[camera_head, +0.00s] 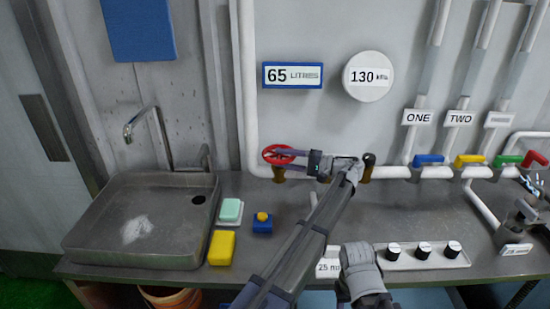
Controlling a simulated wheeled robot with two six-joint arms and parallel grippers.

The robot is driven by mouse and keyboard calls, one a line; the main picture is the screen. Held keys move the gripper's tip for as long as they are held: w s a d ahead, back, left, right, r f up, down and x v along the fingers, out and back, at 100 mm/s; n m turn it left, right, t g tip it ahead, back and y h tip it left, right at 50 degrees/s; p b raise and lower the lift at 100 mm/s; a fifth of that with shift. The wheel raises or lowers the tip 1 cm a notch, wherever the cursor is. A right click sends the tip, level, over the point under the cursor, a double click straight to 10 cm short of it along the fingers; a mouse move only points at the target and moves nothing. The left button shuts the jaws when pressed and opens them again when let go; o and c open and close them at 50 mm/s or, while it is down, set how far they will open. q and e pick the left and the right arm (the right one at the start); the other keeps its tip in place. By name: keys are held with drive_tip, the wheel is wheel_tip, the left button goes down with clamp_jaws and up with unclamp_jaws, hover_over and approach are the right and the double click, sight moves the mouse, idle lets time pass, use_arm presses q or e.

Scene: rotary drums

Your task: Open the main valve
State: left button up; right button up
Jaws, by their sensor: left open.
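A red handwheel (272,152) sits on the white pipe at the back of the bench, left of the middle. I cannot read a label naming it as the main valve. My left gripper (283,160) reaches in from the right with its jaws open. Its two dark fingers are at the red wheel, one across its upper part and one lower. I cannot tell whether they touch it. A second red wheel (535,158) is at the far right edge.
A metal sink (140,255) is at left, with a yellow sponge (222,247), green soap (231,210) and blue button box (263,223) beside it. Blue (430,159), yellow (470,159) and green (508,160) handles line the pipe at right. A knob panel (396,263) is at front.

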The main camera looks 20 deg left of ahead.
sight(294, 160)
use_arm(q)
drive_tip(key=shift+d, duration=2.05)
